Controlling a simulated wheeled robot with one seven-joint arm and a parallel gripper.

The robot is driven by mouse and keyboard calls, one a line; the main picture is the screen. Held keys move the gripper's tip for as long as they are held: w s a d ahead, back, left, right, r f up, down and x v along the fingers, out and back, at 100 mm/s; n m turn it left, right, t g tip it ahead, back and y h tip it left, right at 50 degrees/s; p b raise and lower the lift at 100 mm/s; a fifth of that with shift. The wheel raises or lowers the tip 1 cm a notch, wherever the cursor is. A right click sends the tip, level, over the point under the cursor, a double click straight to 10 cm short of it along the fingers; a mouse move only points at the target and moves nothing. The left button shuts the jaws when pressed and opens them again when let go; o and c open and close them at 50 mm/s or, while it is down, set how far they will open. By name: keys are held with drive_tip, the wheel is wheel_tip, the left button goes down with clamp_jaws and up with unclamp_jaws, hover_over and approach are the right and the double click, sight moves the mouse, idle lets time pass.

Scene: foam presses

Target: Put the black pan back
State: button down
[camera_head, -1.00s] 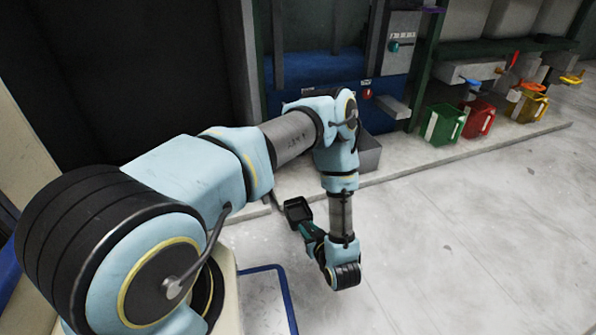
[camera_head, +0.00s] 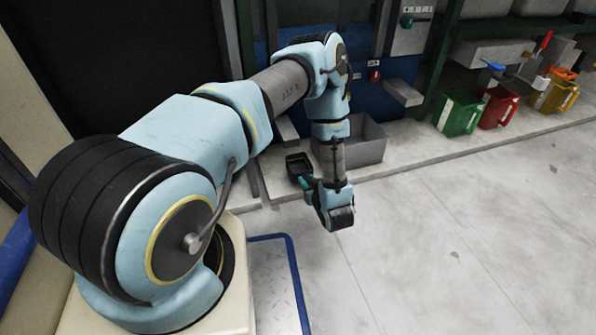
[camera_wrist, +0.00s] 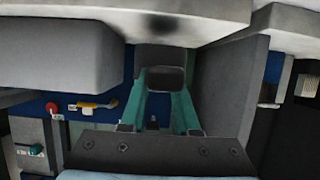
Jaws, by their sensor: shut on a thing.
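The black pan (camera_head: 297,163) is small and box-shaped. It hangs in the air at the end of my arm in the head view, just left of the grey bin. My gripper (camera_head: 307,182), with teal fingers, is shut on it. In the wrist view the pan (camera_wrist: 166,76) shows as a dark grey block between the far ends of the two teal fingers (camera_wrist: 164,90). My wrist hides part of the near side of the pan in the head view.
A grey open bin (camera_head: 370,150) stands on a low ledge beside the pan. Blue machine panels (camera_head: 372,95) rise behind it. Green (camera_head: 458,112), red (camera_head: 497,106) and yellow (camera_head: 556,95) containers stand to the right. The floor (camera_head: 450,220) in front is clear.

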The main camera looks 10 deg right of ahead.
sight(296, 166)
drive_tip(key=w+b, duration=0.1)
drive_tip(key=w, duration=0.2)
drive_tip(key=w+a+b, duration=0.1)
drive_tip(key=w, duration=0.2)
drive_tip(key=w+b, duration=0.1)
drive_tip(key=w, duration=0.2)
drive_tip(key=shift+w+a, duration=0.15)
drive_tip(key=shift+w, duration=0.05)
drive_tip(key=shift+w+f+b, duration=0.15)
drive_tip(key=shift+f+b, duration=0.6)
drive_tip(key=shift+f, duration=0.15)
drive_tip(key=shift+w+f+b, duration=0.1)
drive_tip(key=shift+f+b, duration=0.6)
drive_tip(key=shift+f, duration=0.15)
drive_tip(key=shift+f, duration=0.15)
drive_tip(key=c, duration=0.6)
unclamp_jaws()
drive_tip(key=shift+c, duration=0.2)
